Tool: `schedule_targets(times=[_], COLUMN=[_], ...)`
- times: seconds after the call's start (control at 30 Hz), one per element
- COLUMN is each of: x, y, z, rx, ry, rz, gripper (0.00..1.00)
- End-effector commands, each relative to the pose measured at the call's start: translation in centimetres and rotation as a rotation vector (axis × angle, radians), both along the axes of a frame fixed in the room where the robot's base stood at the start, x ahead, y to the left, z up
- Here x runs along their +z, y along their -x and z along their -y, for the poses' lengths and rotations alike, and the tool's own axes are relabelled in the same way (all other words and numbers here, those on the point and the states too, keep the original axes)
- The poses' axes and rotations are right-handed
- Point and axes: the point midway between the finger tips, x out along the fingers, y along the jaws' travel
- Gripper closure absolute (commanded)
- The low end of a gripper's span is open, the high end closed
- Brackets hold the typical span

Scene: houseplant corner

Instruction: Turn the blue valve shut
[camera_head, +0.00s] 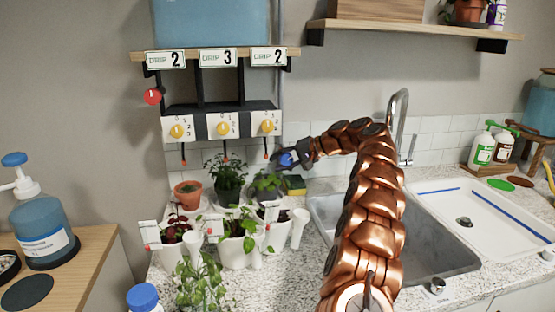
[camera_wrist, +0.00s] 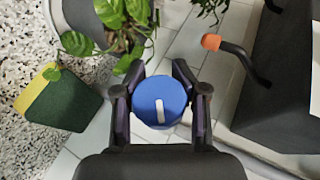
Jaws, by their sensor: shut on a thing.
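The blue valve (camera_wrist: 152,98) is a round blue knob with a white line on its face. It sits between the two fingers of my gripper (camera_wrist: 155,92) in the wrist view, and the fingers are shut on its sides. The white line runs nearly up and down in that picture. In the head view my gripper (camera_head: 294,157) reaches left past the sink to the valve, and only a small blue part of the valve (camera_head: 287,159) shows there. The fingers hide the rest of it.
Potted plants (camera_head: 238,240) crowd the counter below and left of my gripper. A green and yellow sponge (camera_wrist: 62,100) lies close by. A drip station with dials (camera_head: 222,126) hangs on the wall above. The sink (camera_head: 325,212) and faucet (camera_head: 399,110) are to the right.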

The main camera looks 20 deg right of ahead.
Motion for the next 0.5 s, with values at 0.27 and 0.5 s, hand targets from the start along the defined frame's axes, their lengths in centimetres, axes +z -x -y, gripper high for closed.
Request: schedule_targets(times=[0.27,0.5], x=[-0.14,-0.49], y=[0.12,0.14], z=[0.61,0.96], rx=[-0.006,-0.006], ry=[0.260,0.482], rz=[-0.048,-0.093], gripper=[0.96,0.96])
